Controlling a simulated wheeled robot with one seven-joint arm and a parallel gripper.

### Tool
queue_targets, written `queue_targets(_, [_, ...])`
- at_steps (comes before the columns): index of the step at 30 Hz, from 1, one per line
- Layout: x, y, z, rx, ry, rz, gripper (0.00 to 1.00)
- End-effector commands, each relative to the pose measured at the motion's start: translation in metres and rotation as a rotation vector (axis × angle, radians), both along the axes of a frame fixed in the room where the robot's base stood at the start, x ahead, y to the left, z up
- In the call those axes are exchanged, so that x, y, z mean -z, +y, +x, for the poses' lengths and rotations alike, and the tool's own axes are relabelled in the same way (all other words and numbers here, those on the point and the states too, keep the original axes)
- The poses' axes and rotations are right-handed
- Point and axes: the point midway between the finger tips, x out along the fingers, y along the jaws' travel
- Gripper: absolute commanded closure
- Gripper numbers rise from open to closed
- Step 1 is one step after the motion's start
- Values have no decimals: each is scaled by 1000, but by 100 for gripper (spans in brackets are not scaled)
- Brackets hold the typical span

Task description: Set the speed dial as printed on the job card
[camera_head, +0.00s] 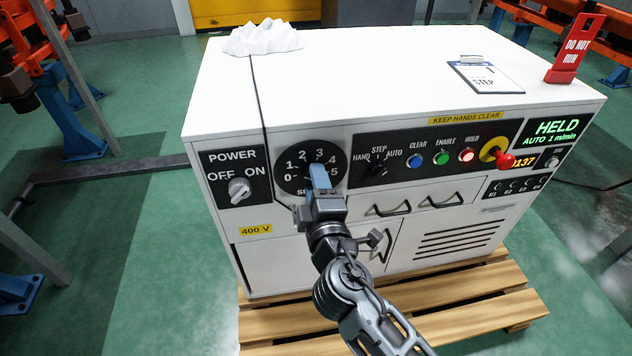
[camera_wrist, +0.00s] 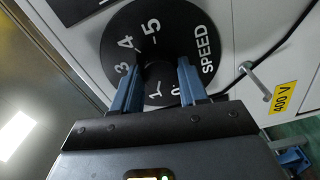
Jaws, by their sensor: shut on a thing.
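The speed dial (camera_head: 294,172) is a round black plate on the cabinet's front, with white numbers 0 to 5 and the word SPEED. It also shows in the wrist view (camera_wrist: 185,38). My gripper (camera_head: 318,174) is at the dial, its blue fingers closed on the dark central knob (camera_wrist: 158,72). In the wrist view my fingers (camera_wrist: 159,82) stand on both sides of the knob. The knob's pointer is hidden, so its setting cannot be read. The job card (camera_head: 488,76) lies on a clipboard on the cabinet top; "1" and "STEP" are legible.
Left of the dial is the POWER switch (camera_head: 239,188). The display (camera_head: 555,132) reads HELD, AUTO 1 m/min. A red DO NOT RUN sign (camera_head: 573,52) stands on top. A black cable hangs beside the dial.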

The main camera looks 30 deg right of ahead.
Motion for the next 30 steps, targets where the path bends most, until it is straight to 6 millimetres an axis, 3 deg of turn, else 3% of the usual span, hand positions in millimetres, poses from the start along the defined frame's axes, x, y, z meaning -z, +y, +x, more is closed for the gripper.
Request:
queue_targets(14, [1, 2, 0, -4, 5, -12, 87])
queue_targets(15, [1, 2, 0, -4, 6, -12, 54])
queue_targets(22, [1, 1, 0, -2, 4, -11, 32])
queue_targets(30, [1, 1, -1, -1, 4, -11, 32])
